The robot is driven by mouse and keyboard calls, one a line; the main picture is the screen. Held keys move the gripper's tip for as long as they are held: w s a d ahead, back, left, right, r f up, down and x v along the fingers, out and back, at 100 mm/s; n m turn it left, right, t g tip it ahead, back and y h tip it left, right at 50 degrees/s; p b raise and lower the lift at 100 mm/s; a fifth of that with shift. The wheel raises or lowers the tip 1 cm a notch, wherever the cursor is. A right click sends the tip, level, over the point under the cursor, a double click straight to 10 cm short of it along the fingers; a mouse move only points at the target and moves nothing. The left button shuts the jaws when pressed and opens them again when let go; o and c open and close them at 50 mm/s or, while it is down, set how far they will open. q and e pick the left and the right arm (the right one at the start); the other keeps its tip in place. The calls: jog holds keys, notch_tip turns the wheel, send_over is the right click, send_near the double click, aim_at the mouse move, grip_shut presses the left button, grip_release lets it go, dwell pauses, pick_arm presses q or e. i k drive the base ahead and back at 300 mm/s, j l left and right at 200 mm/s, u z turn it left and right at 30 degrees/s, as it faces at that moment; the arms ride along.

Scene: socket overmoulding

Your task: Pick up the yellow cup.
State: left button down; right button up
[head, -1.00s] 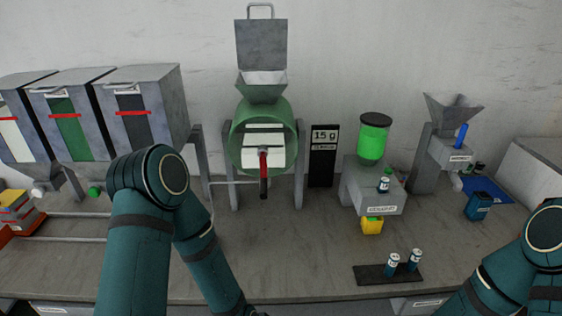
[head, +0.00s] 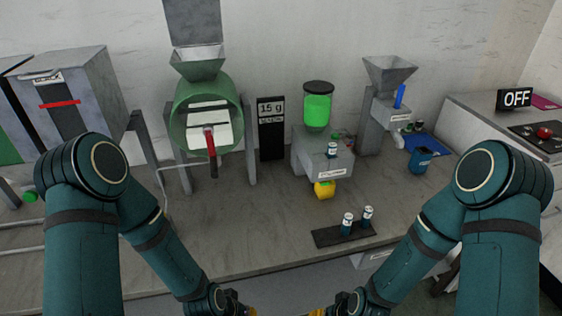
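The yellow cup (head: 324,189) is on the worktop under the front of the grey dispenser (head: 322,160) with the green-filled jar. The dispenser partly covers its top. My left gripper (head: 238,303) is at the bottom edge of the head view, in front of the worktop and well short of the cup. My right gripper (head: 335,305) is also at the bottom edge, below the cup in the picture. Both are cut off by the frame, so their fingers cannot be judged.
A dark tray (head: 328,236) with two small vials stands between my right arm and the cup. A blue cup (head: 420,160) stands to the right. The green drum machine (head: 207,115) is at the left. The worktop left of the tray is clear.

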aim_at(324, 190)
jog(key=k+l+u, duration=0.95)
jog(key=k, duration=0.25)
jog(key=i+l, duration=0.1)
jog(key=i, duration=1.4)
